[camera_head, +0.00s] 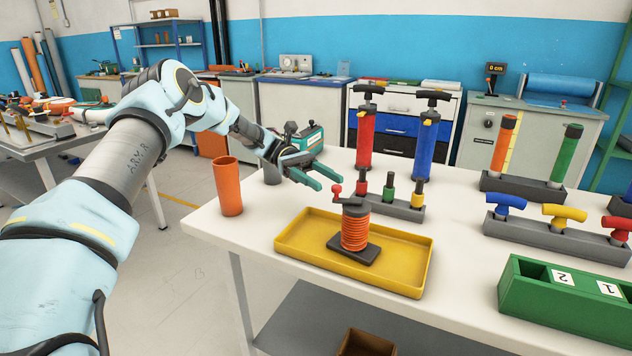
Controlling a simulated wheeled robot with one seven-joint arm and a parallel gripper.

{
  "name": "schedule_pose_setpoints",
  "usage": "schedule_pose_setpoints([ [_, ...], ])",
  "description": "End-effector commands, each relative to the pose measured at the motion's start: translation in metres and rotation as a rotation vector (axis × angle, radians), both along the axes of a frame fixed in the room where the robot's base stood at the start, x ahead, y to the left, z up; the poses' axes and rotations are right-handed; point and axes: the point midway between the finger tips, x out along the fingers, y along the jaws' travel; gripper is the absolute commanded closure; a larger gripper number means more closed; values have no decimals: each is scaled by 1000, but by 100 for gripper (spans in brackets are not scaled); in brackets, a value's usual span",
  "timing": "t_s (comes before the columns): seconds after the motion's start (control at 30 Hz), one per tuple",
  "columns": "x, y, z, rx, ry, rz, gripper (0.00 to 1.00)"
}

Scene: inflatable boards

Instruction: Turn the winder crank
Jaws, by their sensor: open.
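The winder (355,228) stands upright in a yellow tray (408,274) on the white table. It has a dark base and a body wrapped in orange coils. Its crank (349,201) is on top, a dark arm with a red knob (337,190) at its left end. My gripper (328,180) is open and empty, with teal fingers pointing right and slightly down. In the picture its fingertips are just above and left of the red knob. A gap shows between them, and I cannot tell the exact depth between fingers and knob.
An orange cup (228,187) stands left of the tray. Behind the winder is a grey rack (403,208) with small red, green and yellow-topped pieces. Red (366,135) and blue (421,142) pumps stand farther back. A green box (562,308) is at the right front.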

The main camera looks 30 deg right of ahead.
Motion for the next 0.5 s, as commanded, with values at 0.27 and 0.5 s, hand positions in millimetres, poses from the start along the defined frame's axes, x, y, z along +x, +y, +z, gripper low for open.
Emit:
schedule_pose_setpoints([
  [0.27,28,3,0,-2,0,1,44],
  [0.5,31,3,0,0,1,-1,44],
])
